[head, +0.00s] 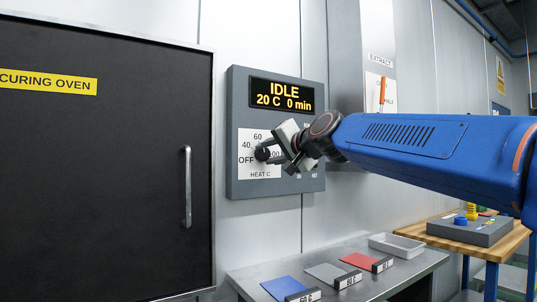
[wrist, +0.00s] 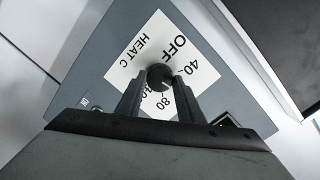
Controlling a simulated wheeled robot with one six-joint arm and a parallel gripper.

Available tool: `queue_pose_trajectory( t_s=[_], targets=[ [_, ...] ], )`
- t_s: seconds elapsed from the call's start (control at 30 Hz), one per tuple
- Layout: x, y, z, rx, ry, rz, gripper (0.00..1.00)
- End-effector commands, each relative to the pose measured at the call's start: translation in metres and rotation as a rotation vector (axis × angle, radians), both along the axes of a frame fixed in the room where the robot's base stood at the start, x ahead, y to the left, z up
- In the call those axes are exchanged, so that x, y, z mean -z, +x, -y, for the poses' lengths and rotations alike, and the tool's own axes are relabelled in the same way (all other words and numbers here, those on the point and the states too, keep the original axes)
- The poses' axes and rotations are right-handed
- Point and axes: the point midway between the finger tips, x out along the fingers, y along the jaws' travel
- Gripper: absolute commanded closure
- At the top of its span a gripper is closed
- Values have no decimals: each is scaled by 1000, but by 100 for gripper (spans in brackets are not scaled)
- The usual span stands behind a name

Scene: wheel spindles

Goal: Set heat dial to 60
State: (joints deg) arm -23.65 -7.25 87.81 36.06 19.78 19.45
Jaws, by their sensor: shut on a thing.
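The heat dial is a round black knob (head: 262,154) on a white scale plate (head: 247,170) marked OFF, 40, 60 and HEAT C, on a grey control panel (head: 234,110). My gripper (head: 272,156) is at the knob, coming from the right. In the wrist view the knob (wrist: 158,72) sits between my two fingertips (wrist: 158,82), which are shut on its sides. That view shows OFF, 40 and 80; the 60 is hidden, apparently behind a finger. I cannot tell clearly which mark the knob points at. The display (head: 283,95) reads IDLE, 20 C, 0 min.
A dark curing oven door (head: 100,170) with a vertical handle (head: 187,186) is left of the panel. Below is a metal table (head: 340,252) with blue, grey and red pads and a tray (head: 397,245). An EXTRACT panel with an orange lever (head: 382,92) is at right.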

Motion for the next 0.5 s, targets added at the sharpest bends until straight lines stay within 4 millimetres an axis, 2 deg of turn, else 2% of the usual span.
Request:
queue_pose_trajectory(
  t_s=[0.3, 0.33, 0.4, 0.5],
  targets=[
    [1, 0, 0, 1, 0, -1, 88],
    [1, 0, 0, 1, 0, -1, 64],
    [1, 0, 0, 1, 0, -1, 48],
    [1, 0, 0, 1, 0, -1, 48]
  ],
)
